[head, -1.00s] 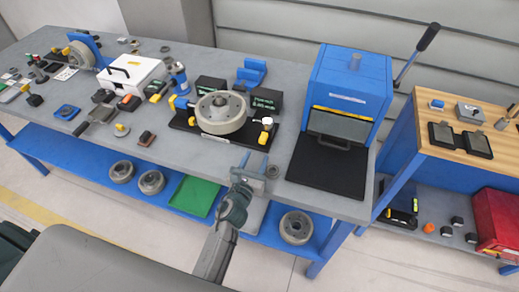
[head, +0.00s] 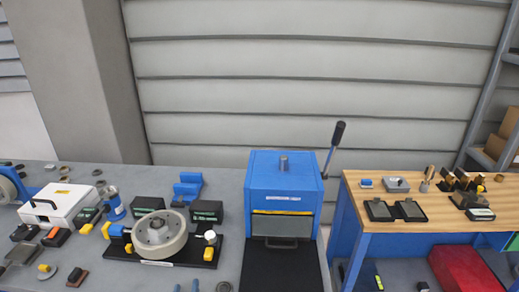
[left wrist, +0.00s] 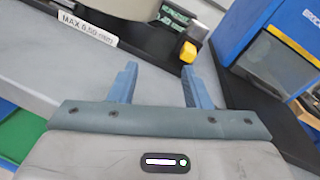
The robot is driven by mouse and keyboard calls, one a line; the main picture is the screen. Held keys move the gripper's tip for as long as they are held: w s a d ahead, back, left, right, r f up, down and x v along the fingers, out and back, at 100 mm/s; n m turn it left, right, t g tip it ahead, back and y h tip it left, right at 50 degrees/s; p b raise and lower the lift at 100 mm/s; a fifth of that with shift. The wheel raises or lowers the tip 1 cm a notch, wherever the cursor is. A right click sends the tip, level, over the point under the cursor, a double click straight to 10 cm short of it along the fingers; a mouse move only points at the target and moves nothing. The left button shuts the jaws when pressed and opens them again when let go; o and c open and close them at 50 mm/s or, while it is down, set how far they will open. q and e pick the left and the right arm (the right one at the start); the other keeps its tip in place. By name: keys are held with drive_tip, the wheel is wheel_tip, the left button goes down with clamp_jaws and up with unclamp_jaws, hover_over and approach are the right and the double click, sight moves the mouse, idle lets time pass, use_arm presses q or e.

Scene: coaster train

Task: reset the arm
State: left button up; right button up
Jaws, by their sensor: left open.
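My left gripper (head: 187,287) shows only as two small blue fingertips at the bottom edge of the head view, in front of the black fixture. In the left wrist view my left gripper (left wrist: 159,72) has its two blue fingers apart with nothing between them. Its fingers point over the grey bench top, between the fixture and the blue press. My right gripper is not in any view.
The grey workbench (head: 228,255) carries a blue lever press (head: 285,185), a black fixture with a round grey wheel (head: 160,235), a white case (head: 62,205) and small parts. A wood-topped table (head: 430,219) stands right. Space above the bench is free.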

use_arm(q)
drive_tip(key=s+a+f+n+g+y, duration=0.1)
drive_tip(key=s+a+n+g+y, duration=0.2)
drive_tip(key=s+a+n+g, duration=0.9)
drive_tip(key=s+d+r+n+g+h, duration=0.1)
drive_tip(key=s+d+n+h, duration=0.15)
drive_tip(key=s+n, duration=0.6)
drive_tip(key=s+d+n+h, duration=0.2)
drive_tip(key=s+d+n, duration=0.2)
drive_tip(key=s+n, duration=0.4)
wheel_tip(320, 180, down, 36)
drive_tip(key=a+n+g+b, duration=0.2)
drive_tip(key=a+b, duration=0.1)
drive_tip(key=b, duration=0.1)
drive_tip(key=s+f+b, duration=0.2)
drive_tip(key=s+f, duration=1.5)
drive_tip(key=f, duration=0.3)
drive_tip(key=shift+s+a+g+b, duration=0.3)
drive_tip(key=shift+a+b, duration=0.05)
drive_tip(key=shift+a, duration=0.1)
